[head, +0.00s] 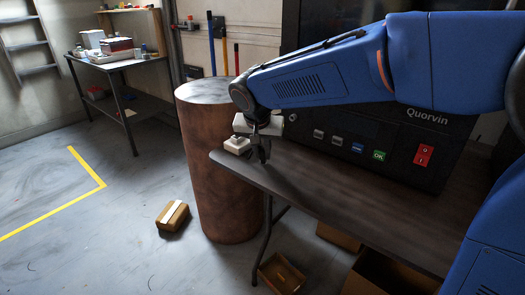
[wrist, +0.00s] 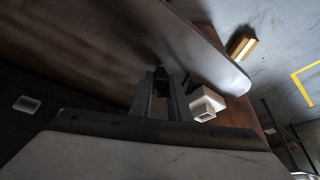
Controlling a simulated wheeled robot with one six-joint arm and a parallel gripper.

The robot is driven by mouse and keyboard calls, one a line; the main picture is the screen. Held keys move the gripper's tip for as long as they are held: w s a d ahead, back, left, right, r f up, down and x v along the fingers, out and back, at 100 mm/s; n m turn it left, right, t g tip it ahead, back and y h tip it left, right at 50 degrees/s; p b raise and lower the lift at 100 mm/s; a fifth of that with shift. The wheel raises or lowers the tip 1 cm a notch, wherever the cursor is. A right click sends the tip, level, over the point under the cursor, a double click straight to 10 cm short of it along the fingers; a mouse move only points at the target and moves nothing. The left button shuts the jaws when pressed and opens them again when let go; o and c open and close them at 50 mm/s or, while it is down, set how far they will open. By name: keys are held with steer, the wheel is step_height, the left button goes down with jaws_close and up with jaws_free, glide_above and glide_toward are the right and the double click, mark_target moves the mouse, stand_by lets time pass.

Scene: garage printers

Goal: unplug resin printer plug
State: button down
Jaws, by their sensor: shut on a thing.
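My gripper (head: 262,153) is over the far left corner of the table, its fingers pointing down. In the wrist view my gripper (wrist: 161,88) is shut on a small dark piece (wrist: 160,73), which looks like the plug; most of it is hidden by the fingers. A white socket-like block (head: 236,145) sits at the table's corner, just left of the fingers. It also shows in the wrist view (wrist: 207,103), right of the fingers with a narrow gap. The black Quorvin machine (head: 395,135) stands on the table behind my arm. No cord can be made out.
The dark table (head: 330,190) is mostly bare in front of the machine. A brown drum (head: 207,165) stands against its left end. A small box (head: 173,215) lies on the floor, and open cartons (head: 281,273) are under the table. The machine carries a red switch (head: 423,155).

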steer(key=c, duration=1.6)
jaws_free()
